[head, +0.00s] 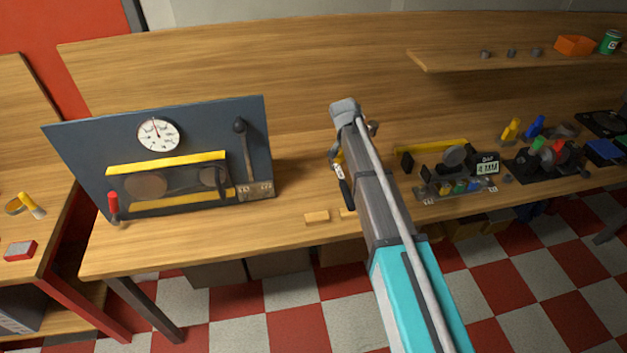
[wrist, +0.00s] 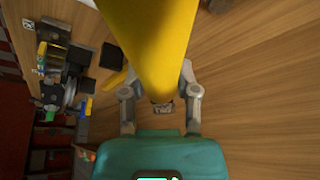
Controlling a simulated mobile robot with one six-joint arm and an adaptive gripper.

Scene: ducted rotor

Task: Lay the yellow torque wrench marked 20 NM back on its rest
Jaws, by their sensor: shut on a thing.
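In the head view my arm mostly hides the gripper. I cannot make out with certainty which fixture is the wrench's rest.
A blue-grey panel (head: 85,150) with a gauge (head: 158,134) stands left on the bench. To the right are a black block (head: 407,162), a yellow bar (head: 432,146), a small display (head: 487,168) and crowded fixtures. A shelf (head: 450,62) is behind. Bench between panel and arm is mostly clear.

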